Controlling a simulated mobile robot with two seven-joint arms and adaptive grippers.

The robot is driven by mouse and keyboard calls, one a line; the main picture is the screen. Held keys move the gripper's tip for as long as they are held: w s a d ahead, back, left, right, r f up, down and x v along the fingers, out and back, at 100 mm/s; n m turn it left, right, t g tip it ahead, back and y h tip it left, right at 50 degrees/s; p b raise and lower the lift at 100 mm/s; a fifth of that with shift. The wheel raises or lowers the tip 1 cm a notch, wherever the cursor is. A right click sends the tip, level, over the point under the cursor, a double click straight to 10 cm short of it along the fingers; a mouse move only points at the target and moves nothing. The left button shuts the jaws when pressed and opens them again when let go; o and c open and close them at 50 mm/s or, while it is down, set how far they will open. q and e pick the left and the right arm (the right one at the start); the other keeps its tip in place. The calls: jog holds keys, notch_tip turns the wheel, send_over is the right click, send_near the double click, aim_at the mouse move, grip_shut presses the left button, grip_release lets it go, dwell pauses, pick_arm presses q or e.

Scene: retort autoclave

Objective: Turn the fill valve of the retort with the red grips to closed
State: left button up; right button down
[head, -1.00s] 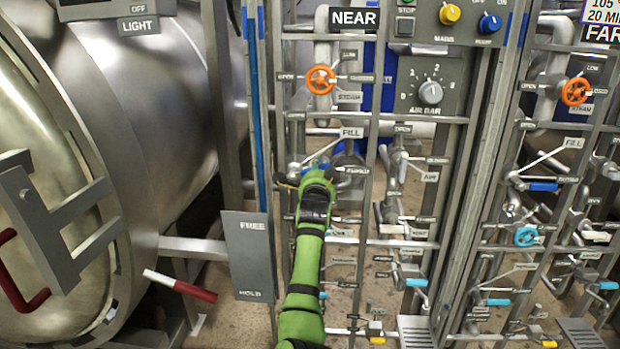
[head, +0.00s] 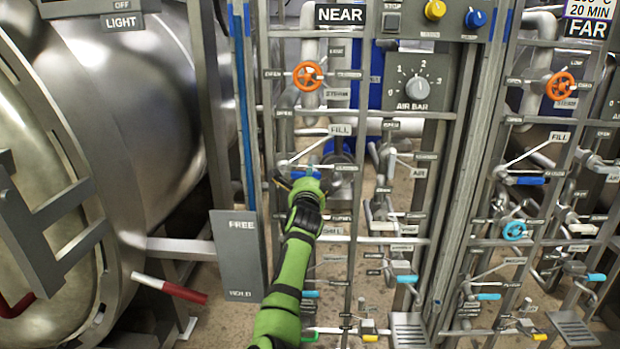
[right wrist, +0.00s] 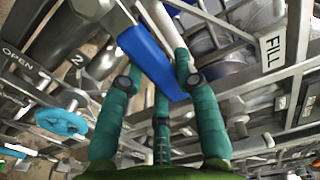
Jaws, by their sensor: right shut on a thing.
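The near panel's fill valve has a blue lever grip (head: 303,174) below the FILL plate (head: 340,130), on the rack marked NEAR. My right gripper (head: 308,181) is at this grip, on a green arm rising from below. In the right wrist view the blue grip (right wrist: 146,56) runs slantwise between the green fingers, which are closed around it. The red grips (head: 188,293) show on the retort at the left. In the head view the gripper hides part of the lever. The small position tags beside it are hard to read. My left gripper is out of view.
An orange handwheel (head: 307,75) sits above the lever, and the AIR BAR dial (head: 417,88) to its right. Rack bars and pipes crowd around the gripper. The FAR rack has a similar blue lever (head: 530,181). A FREE/HOLD plate (head: 238,252) stands at the left.

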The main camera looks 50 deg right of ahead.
jog(key=shift+f, duration=0.2)
jog(key=c, duration=0.9)
grip_release()
jog(key=shift+a+r, duration=0.1)
jog(key=v, duration=0.7)
jog(key=shift+s+a, duration=0.1)
jog(key=shift+s, duration=0.05)
